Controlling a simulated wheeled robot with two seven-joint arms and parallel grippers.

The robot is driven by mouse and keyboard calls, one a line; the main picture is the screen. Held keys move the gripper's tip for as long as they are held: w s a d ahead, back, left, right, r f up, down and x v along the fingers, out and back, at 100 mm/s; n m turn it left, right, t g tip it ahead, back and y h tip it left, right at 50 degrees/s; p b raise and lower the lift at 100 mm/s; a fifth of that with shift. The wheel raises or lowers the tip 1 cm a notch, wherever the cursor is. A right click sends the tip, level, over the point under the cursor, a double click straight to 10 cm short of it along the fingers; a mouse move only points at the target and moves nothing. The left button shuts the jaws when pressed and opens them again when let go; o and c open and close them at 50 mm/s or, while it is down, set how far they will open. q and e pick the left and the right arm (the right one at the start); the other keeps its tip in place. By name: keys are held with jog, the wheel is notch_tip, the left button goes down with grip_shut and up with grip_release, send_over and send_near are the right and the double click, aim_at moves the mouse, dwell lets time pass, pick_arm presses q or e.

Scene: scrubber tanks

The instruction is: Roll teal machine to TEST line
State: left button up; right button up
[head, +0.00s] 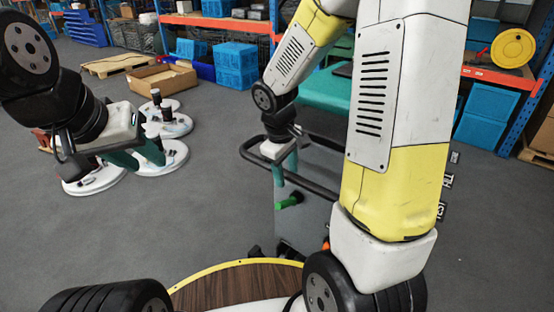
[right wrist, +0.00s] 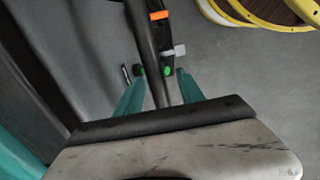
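The teal machine (head: 322,92) stands ahead of me, partly hidden by my right arm. It has a teal top, a grey rear body (head: 303,222) and a black loop handle (head: 250,146). My right gripper (head: 285,180) is at the handle. In the right wrist view its teal fingers (right wrist: 158,80) are apart, with a black bar (right wrist: 148,45) running between them and a gap visible; contact cannot be told. My left gripper (head: 143,160) is open and empty, at left, away from the machine. White lettering on dark plates (head: 447,181) shows right of my arm, partly hidden; no full TEST line is readable.
White round-based items (head: 163,157) stand on the floor behind my left gripper. A cardboard box (head: 162,79), a pallet (head: 114,64) and blue crates (head: 236,66) lie further back. An orange-and-blue shelf (head: 500,78) stands at right.

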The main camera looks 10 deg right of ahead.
notch_tip(320, 180, up, 8)
jog(key=s+a, duration=0.1)
jog(key=shift+f, duration=0.2)
dwell(0.7)
